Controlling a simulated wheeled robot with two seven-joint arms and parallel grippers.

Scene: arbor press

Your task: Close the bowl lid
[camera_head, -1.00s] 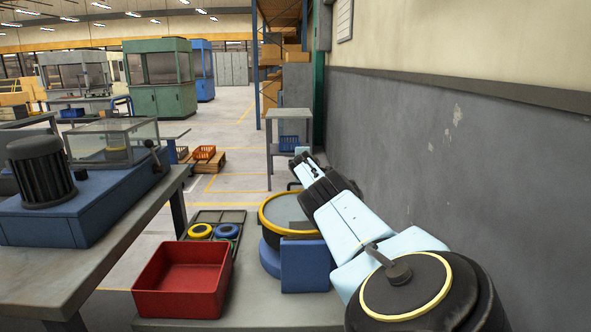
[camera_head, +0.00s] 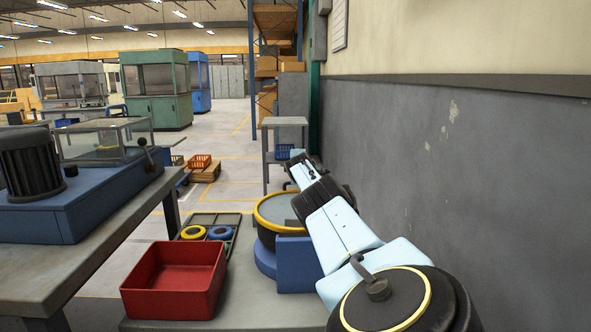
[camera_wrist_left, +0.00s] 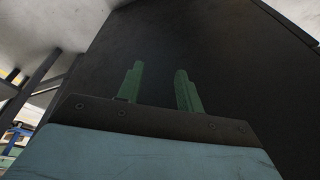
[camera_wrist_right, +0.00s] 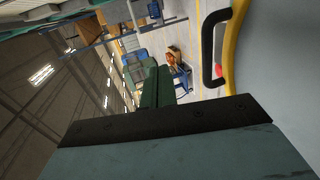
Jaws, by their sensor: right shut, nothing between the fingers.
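My left gripper (camera_wrist_left: 160,82) is open and empty, before a dark surface.
A red bin (camera_head: 175,280) stands left of the bowl, with a tray (camera_head: 232,222) of yellow and blue rings behind it. A grey wall (camera_head: 480,200) runs close along the right. A table with a blue machine (camera_head: 70,205) stands at the left.

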